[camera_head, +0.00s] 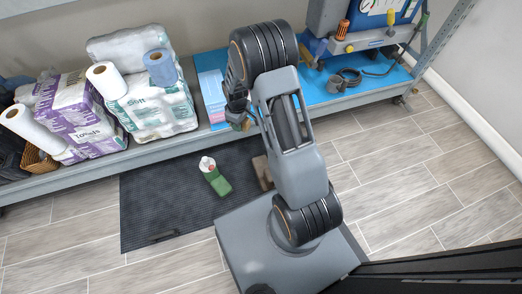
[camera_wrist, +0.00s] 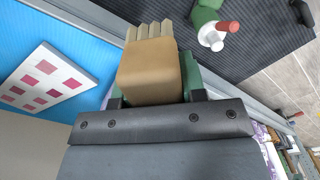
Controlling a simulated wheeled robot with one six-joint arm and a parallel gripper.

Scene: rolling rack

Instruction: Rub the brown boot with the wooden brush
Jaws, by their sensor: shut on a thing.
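My gripper (camera_wrist: 155,97) is shut on a tan block with pale ridged bristle-like tufts at its far end, which looks like the wooden brush (camera_wrist: 150,68). A green part shows beside and behind the block. In the head view my gripper (camera_head: 238,118) hangs over the front edge of the rack's shelf, and the brush is too small to make out clearly. A brown thing (camera_head: 263,172) lies on the dark mat, mostly hidden behind my arm; I cannot tell whether it is the boot. No boot shows clearly in either view.
A green bottle (camera_head: 217,181) with a white and red top is on the dark ribbed mat (camera_head: 150,205). The grey shelf (camera_head: 75,176) carries paper packs (camera_head: 150,105) and rolls at left. A white card with pink squares (camera_wrist: 45,82) lies on the blue surface (camera_wrist: 30,38).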

